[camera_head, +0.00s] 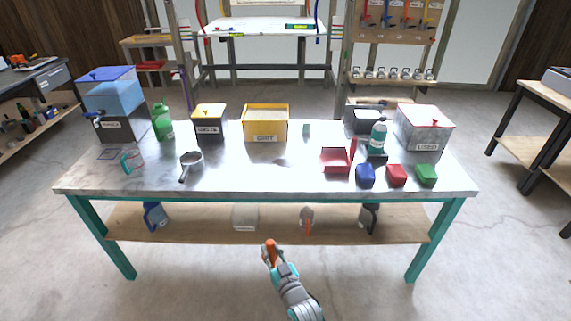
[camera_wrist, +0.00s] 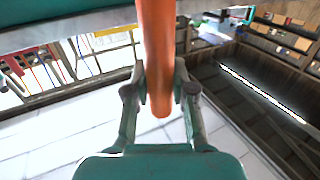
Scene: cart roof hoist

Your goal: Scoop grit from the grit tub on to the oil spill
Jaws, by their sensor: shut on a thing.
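The grit tub (camera_head: 265,138) is a yellow open box with a GRIT label, standing toward the back middle of the table. My gripper (camera_head: 269,254) is in front of the table, seen against the lower shelf, apart from tub and patch. It is shut on an orange handle (camera_head: 271,246). In the wrist view the orange handle (camera_wrist: 155,45) runs up between the fingers (camera_wrist: 160,85); its far end is out of frame, so I cannot tell what tool it is.
The steel table (camera_head: 235,178) also bears a saucepan (camera_head: 191,163), a green jug (camera_head: 162,122), a black-and-yellow box (camera_head: 209,123), a red tray (camera_head: 335,160) and small coloured bins (camera_head: 396,175). The lower shelf (camera_head: 270,226) holds an orange-handled thing (camera_head: 306,219). The table's front middle is clear.

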